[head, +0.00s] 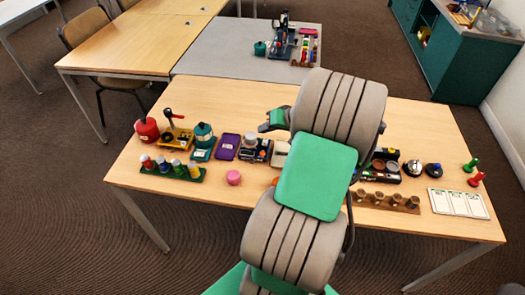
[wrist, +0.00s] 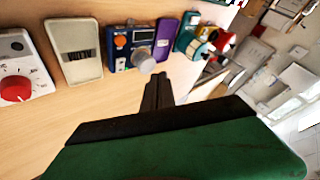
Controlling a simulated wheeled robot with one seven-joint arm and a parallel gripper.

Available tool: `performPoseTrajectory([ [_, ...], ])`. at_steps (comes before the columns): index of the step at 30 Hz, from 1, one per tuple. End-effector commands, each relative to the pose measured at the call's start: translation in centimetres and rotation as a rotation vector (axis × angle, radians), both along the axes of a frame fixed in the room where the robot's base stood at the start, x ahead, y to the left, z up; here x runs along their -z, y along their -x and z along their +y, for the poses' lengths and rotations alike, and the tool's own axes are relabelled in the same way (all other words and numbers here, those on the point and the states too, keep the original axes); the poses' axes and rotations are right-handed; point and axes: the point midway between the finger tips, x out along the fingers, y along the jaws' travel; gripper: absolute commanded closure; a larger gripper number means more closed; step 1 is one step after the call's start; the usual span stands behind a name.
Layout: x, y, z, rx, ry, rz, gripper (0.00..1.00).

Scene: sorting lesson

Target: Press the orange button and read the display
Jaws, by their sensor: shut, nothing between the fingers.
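A blue device (wrist: 131,48) lies on the wooden table near the top middle of the wrist view. It carries an orange button (wrist: 120,41), a small dark display (wrist: 143,35) and a grey knob (wrist: 145,61). The display is too small to read. The device also shows in the head view (head: 257,150), left of my arm. My gripper (wrist: 158,78) is shut and empty. Its tips appear below and slightly right of the knob in the wrist view, apart from the orange button. In the head view my gripper (head: 265,127) shows partly beside my arm, above the device.
Left of the device in the wrist view are a pale panel with a dark slot (wrist: 73,48) and a white box with a red dial (wrist: 16,88). A purple item (wrist: 165,36) and a teal lantern (wrist: 190,42) stand to its right. Bare table lies in front.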

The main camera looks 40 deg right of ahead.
Motion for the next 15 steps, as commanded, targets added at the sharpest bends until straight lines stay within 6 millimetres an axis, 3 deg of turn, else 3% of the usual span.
performPoseTrajectory([
  [8,0.7,0.0,0.1,-0.001,0.0,0.002,1.0],
  [15,3.8,0.0,0.1,-0.001,0.0,0.003,1.0],
])
